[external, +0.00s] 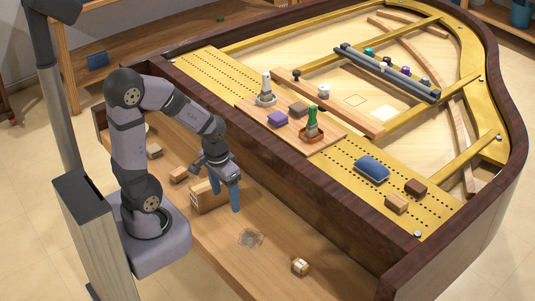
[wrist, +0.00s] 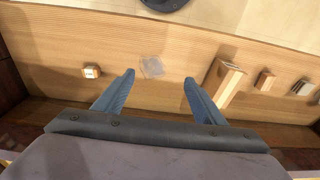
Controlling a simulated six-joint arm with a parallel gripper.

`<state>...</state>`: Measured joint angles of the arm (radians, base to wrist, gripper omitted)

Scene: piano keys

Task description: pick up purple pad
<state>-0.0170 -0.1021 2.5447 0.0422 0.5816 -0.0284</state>
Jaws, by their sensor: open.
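The purple pad (external: 278,118) is a small block lying on a light wooden board on top of the piano, near the board's left edge in the external view. It does not show in the wrist view. My gripper (external: 234,200) hangs over the lower wooden shelf at the front of the piano, to the left of and below the pad, well apart from it.
The shelf holds a wooden box (external: 207,196), a small labelled block (external: 300,266) and a faint patch (external: 250,238). A dark piano rim separates shelf and top.

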